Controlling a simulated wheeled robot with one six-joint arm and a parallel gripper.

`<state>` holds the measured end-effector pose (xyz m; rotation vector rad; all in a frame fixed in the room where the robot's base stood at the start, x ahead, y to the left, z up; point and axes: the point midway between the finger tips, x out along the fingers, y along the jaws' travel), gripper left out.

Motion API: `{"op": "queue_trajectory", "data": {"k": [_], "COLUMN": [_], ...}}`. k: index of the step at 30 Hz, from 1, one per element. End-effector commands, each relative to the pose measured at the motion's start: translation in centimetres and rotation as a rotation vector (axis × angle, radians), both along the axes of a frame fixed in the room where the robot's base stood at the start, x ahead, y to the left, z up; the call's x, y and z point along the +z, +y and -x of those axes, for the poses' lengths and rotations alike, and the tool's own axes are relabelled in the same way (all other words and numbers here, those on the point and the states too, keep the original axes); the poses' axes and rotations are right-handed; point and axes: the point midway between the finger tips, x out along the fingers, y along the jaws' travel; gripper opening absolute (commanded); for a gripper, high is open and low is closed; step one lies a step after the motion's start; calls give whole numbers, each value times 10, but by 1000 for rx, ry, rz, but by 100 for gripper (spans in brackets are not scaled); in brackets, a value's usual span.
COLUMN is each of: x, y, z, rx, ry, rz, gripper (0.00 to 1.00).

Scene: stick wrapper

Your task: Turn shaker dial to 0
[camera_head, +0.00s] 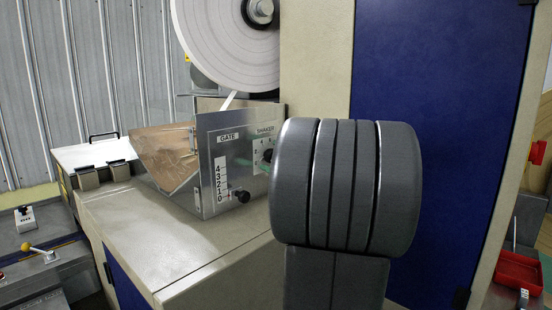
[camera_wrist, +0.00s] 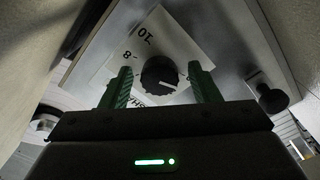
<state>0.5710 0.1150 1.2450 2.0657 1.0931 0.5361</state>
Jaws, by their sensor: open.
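The shaker dial (camera_wrist: 160,74) is a round black knob with a white pointer mark, set on a white numbered plate (camera_wrist: 140,50) in the wrist view. The figures 10 and 8 show on the plate; other marks are partly hidden. The pointer aims toward the right, near my right finger. My gripper (camera_wrist: 163,80) is open, with one green finger on each side of the dial and gaps between them and it. In the head view the shaker panel (camera_head: 262,150) shows only in part, as my arm covers its right side.
The gate scale (camera_head: 222,185) with its black knob (camera_head: 243,196) is left of the shaker dial; a black knob also shows in the wrist view (camera_wrist: 270,98). A large paper roll (camera_head: 225,40) hangs above. A blue cabinet door (camera_head: 450,120) stands at right.

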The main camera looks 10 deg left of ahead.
Motion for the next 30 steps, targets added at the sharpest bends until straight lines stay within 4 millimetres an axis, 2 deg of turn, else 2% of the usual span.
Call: {"op": "queue_trajectory", "data": {"k": [5,12,18,22,30], "x": [10,56,88,98,100], "y": [0,-1,0,0,0], "z": [0,0,0,0,0], "rx": [0,-3,-1,-1,-1], "ry": [-2,-7,-3,-1,0], "rz": [-1,1,0,0,1], "gripper": [56,56,56,56,56]}}
